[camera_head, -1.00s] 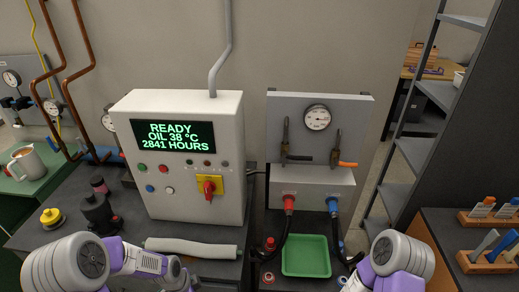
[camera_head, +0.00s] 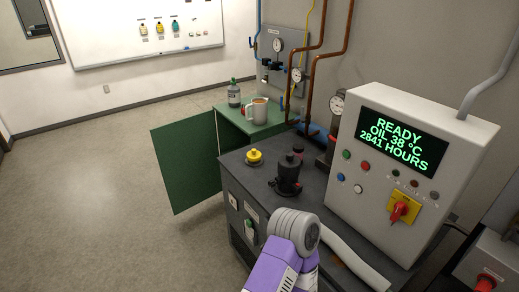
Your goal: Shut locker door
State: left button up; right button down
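The green locker door (camera_head: 185,163) stands wide open, swung out to the left of the low green locker (camera_head: 240,122). The locker stands beyond the dark grey cabinet, against the wall. Its inside is mostly hidden. One of my arms, with a grey round joint and purple links, shows at the bottom middle, over the front of the dark cabinet and apart from the door. Neither gripper is in view.
A mug (camera_head: 257,111) and a bottle (camera_head: 234,94) stand on the locker top. The dark cabinet (camera_head: 235,178) carries a yellow-knobbed part (camera_head: 255,157), a black fitting (camera_head: 288,178) and a white control box (camera_head: 385,200). The floor (camera_head: 95,190) left of the door is clear.

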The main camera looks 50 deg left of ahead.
aim_at(187, 150)
jog(key=u, duration=3)
jog(key=i, duration=6)
jog(key=z, duration=3.65)
